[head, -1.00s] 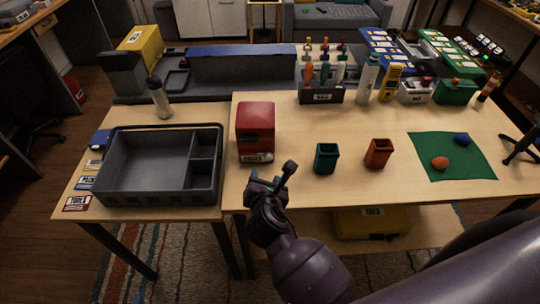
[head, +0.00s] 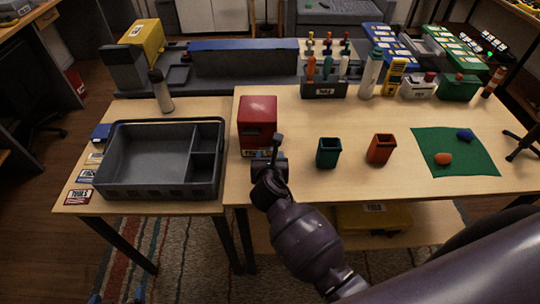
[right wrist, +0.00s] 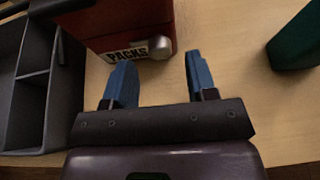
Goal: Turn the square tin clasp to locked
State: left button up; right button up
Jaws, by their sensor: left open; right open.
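The square tin is a red box (head: 257,112) near the left end of the right-hand table. In the right wrist view, the red tin (right wrist: 125,22) shows its white PACKS label and a silver-grey clasp (right wrist: 160,47) at the label's right end. I cannot tell the clasp's setting. My right gripper (head: 268,158) is just in front of the tin. Its blue fingers (right wrist: 158,72) are spread, with the clasp ahead between them and nothing held. In the head view the gripper hides the clasp. My left gripper (head: 116,297) barely shows at the bottom left edge, fingertips apart, far from the tin.
A dark tray (head: 110,188) with compartments stands left of the tin. A green bin (head: 328,153) and an orange bin (head: 381,149) stand to its right. A green mat (head: 465,168) lies further right. Bare tabletop separates the tin and the bins.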

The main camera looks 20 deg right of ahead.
aim_at(270, 151)
pick_arm(q)
jog(key=shift+w, duration=0.1)
pick_arm(e)
jog(key=shift+x, duration=1.1)
jog(key=shift+c, duration=0.5)
